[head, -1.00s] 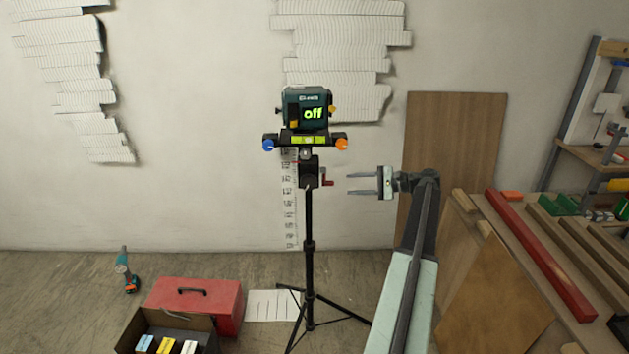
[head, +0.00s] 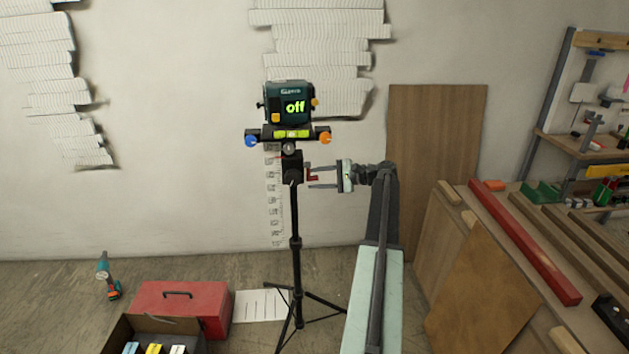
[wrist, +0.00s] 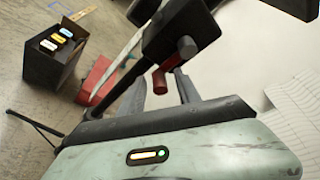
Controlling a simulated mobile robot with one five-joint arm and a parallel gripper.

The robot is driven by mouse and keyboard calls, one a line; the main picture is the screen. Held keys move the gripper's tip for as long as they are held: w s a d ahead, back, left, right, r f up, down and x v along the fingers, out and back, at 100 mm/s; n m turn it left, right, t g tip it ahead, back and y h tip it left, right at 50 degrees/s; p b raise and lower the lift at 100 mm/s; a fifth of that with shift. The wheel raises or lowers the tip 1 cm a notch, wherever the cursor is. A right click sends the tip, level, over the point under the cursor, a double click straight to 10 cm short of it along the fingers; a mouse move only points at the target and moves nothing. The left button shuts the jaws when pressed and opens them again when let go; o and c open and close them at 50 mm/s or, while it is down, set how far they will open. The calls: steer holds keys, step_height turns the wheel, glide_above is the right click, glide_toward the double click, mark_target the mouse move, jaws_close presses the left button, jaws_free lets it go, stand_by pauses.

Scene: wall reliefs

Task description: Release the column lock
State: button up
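A small red lever (head: 312,174) sticks out from the right side of the black column head (head: 292,166). My gripper (head: 310,178) points left at it, open, one finger above and one below the lever. In the wrist view the red lever (wrist: 162,78) shows between the two spread fingers. I cannot tell whether a finger touches it.
A red toolbox (head: 182,305) and an open box (head: 128,332) with several coloured items are on the floor at left, by a drill (head: 107,277). A bench with boards and a red beam (head: 525,245) fills the right. A brown panel (head: 436,150) leans on the wall.

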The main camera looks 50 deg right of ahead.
steer(key=c, duration=0.9)
steer(key=shift+a, duration=0.15)
jaws_close()
steer(key=shift+f, duration=0.1)
